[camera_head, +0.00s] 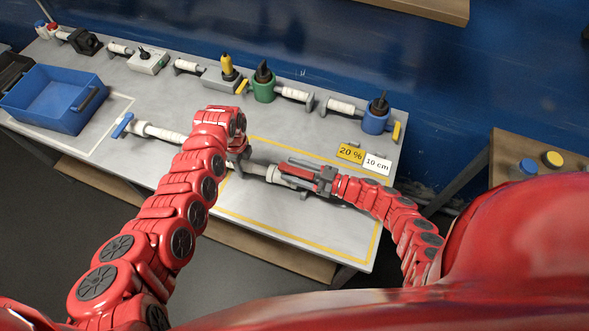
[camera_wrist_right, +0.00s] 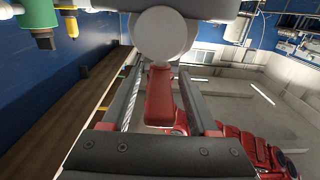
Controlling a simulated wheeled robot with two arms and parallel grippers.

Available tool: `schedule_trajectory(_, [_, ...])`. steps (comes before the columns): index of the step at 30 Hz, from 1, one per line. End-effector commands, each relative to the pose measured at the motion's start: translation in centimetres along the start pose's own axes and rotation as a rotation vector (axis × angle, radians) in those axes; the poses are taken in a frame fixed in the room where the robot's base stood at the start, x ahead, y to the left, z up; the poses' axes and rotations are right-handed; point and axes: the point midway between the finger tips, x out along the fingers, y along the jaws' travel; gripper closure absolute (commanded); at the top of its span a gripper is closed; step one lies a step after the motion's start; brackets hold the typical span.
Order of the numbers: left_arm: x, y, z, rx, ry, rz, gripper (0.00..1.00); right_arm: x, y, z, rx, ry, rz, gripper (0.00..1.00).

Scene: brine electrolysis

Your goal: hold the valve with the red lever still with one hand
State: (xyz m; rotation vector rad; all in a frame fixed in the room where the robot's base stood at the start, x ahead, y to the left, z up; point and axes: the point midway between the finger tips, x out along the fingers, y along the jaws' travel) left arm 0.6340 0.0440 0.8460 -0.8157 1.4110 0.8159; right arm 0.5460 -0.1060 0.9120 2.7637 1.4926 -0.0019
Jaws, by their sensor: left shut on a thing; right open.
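The valve with the red lever (camera_head: 290,171) is on the pale pipe inside the yellow outline on the table. My left gripper (camera_head: 240,160) is shut on the grey body at the left end of this valve; its fingertips are mostly hidden by my left arm. My right gripper (camera_head: 310,175) is open over the right part of the valve. In the right wrist view the red lever (camera_wrist_right: 160,95) lies between the two open fingers, apart from them as far as I can tell. A round pale pipe end is beyond it.
A blue-lever valve (camera_head: 122,125) is on the pipe's left. A blue bin (camera_head: 55,98) stands at the left. Green (camera_head: 263,86) and blue (camera_head: 376,116) fittings line the back edge. Tags (camera_head: 351,153) reading 20 % and 10 cm lie at the right. The front right table is clear.

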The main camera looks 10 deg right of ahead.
Motion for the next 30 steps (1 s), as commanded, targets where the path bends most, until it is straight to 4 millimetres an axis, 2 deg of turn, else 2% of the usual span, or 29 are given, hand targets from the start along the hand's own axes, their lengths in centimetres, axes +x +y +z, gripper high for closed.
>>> schedule_trajectory(4, [0.0,0.0,0.0,0.000,0.000,0.001,1.00,-0.3,0.0,0.0,0.000,0.000,0.001,0.40])
schedule_trajectory(8, [0.0,0.0,-0.1,0.000,0.001,0.001,1.00,-1.9,0.1,0.1,0.000,-0.003,0.003,0.40])
schedule_trajectory(15, [0.0,0.0,-0.1,0.001,0.002,0.001,1.00,-7.2,0.1,0.1,-0.001,-0.002,0.003,0.40])
schedule_trajectory(21, [0.0,0.0,-0.1,0.001,0.002,0.001,1.00,-10.7,0.0,0.1,0.000,-0.002,0.002,0.40])
schedule_trajectory(25, [0.0,0.0,-0.1,0.001,0.002,0.001,1.00,-11.8,0.1,0.1,0.000,-0.003,0.003,0.40])
schedule_trajectory(30, [0.0,0.0,-0.1,0.001,0.002,0.001,1.00,-12.1,0.0,0.0,0.000,0.000,0.001,0.40])
